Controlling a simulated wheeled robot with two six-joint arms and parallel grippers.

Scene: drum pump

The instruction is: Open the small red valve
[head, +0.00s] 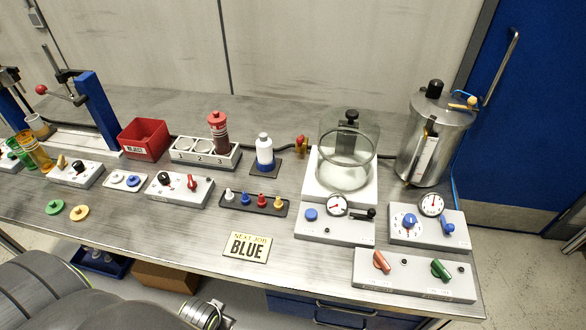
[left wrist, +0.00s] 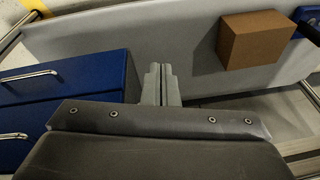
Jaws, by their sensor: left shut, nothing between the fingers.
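A small valve with a red handle and a yellow body (head: 301,146) sits on the dark hose at the back of the bench, left of the glass bell jar (head: 346,158). Whether its handle stands open or closed is too small to tell. My left gripper (left wrist: 160,85) shows in the left wrist view, its two grey fingers together and empty. It is in front of the bench, with blue drawers and a cardboard box beyond it, far from the valve. In the head view only grey parts of my arm show at the lower left. My right gripper is not in view.
A box with red and green levers (head: 414,275) stands at the front right. A metal drum (head: 437,138) is at the back right. A bottle with a blue base (head: 265,152) stands left of the valve. A "BLUE" sign (head: 247,247) lies near the front edge.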

